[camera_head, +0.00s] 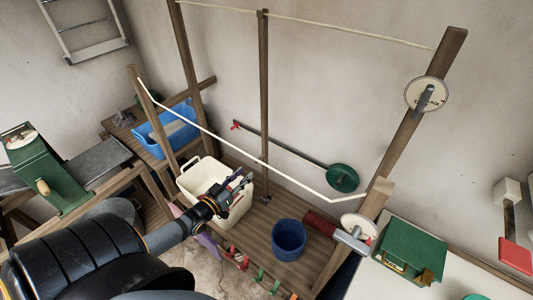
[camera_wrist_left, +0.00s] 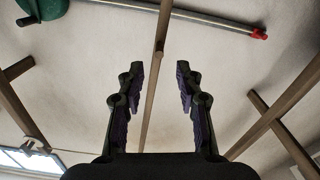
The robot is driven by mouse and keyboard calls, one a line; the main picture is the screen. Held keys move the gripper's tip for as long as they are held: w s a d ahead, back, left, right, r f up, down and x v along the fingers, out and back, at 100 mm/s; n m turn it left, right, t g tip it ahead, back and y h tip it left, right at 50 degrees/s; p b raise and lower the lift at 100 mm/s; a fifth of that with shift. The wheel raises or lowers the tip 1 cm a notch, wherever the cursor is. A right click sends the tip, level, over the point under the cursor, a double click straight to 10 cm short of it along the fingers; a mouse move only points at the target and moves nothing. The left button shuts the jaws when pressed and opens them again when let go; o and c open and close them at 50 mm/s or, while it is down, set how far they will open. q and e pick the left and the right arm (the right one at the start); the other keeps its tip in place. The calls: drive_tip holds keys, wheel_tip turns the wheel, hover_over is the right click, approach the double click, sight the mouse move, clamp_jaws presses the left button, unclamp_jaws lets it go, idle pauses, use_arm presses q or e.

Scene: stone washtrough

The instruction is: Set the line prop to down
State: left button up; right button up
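A grey rod with a red tip (camera_head: 285,147) slopes across the back wall, down to a green round hub (camera_head: 342,178). An upright wooden pole (camera_head: 263,90) stands in the middle of the line frame. I cannot tell for sure which of these is the line prop. My left gripper (camera_head: 243,181) is over the cream tub, apart from both. In the left wrist view its fingers (camera_wrist_left: 158,78) are open and empty. The pole (camera_wrist_left: 157,60) shows behind the gap, and the rod (camera_wrist_left: 200,19) crosses above the fingertips. My right gripper is not in view.
A pale line (camera_head: 215,134) runs low in front, between wooden posts. The cream tub (camera_head: 200,176) and blue bucket (camera_head: 289,240) stand on the wooden bench. A dial (camera_head: 415,96) sits on the right post, and a green box (camera_head: 400,243) is at the right.

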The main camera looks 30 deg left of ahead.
sight(256, 162)
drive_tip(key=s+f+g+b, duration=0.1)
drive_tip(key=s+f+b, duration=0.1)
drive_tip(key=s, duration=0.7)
use_arm(q)
drive_tip(key=w, duration=0.3)
drive_tip(key=w+b, duration=0.1)
drive_tip(key=w, duration=0.1)
drive_tip(key=w+b, duration=0.1)
drive_tip(key=w, duration=0.2)
drive_tip(key=shift+w+d, duration=0.3)
drive_tip(key=shift+d, duration=0.05)
drive_tip(key=shift+w+r, duration=0.1)
drive_tip(key=shift+w, duration=0.25)
drive_tip(key=shift+c, duration=0.5)
drive_tip(key=shift+r, duration=0.1)
drive_tip(key=c, duration=0.4)
clamp_jaws()
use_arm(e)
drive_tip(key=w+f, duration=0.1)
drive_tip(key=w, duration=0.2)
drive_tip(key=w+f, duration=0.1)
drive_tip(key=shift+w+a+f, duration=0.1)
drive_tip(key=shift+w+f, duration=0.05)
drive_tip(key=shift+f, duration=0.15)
